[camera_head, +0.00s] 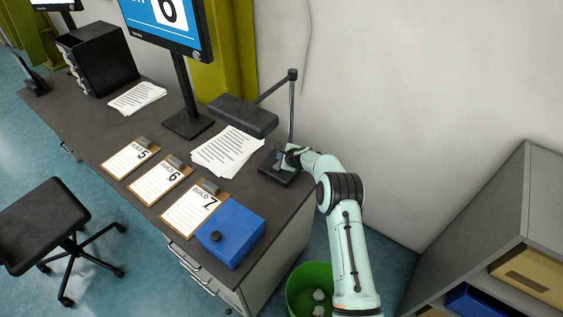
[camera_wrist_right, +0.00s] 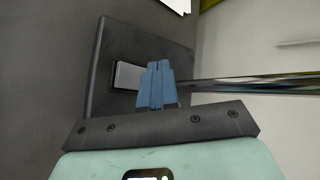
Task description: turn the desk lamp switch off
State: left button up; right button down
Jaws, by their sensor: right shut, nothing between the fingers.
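The desk lamp has a dark head (camera_head: 243,115) on a jointed arm and stands on a dark square base (camera_head: 268,168) at the right end of the desk. In the right wrist view the base (camera_wrist_right: 105,60) shows from above with a light grey switch (camera_wrist_right: 128,75) on it. My right gripper (camera_wrist_right: 157,68) has its blue fingers shut and empty. The fingertips are at the right end of the switch and partly cover it; I cannot tell if they touch. In the head view the right gripper (camera_head: 284,157) is over the base. My left gripper is not in view.
The dark desk (camera_head: 95,125) holds paper sheets (camera_head: 228,150), several clipboards (camera_head: 160,180), a blue box (camera_head: 230,235) with a black knob, and a monitor (camera_head: 170,25). A green bin (camera_head: 300,290) stands below my right arm. A grey shelf (camera_head: 500,220) is at right.

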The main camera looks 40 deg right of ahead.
jog(key=shift+s+a+r+p, duration=0.1)
jog(key=shift+r+p, duration=0.15)
jog(key=shift+r, duration=0.55)
jog(key=shift+w+a+r+p, duration=0.1)
jog(key=shift+a+r+p, duration=0.1)
jog(key=shift+r, duration=0.65)
jog(key=shift+s+a+r+p, duration=0.1)
jog(key=shift+r+p, duration=0.15)
jog(key=shift+r, duration=0.55)
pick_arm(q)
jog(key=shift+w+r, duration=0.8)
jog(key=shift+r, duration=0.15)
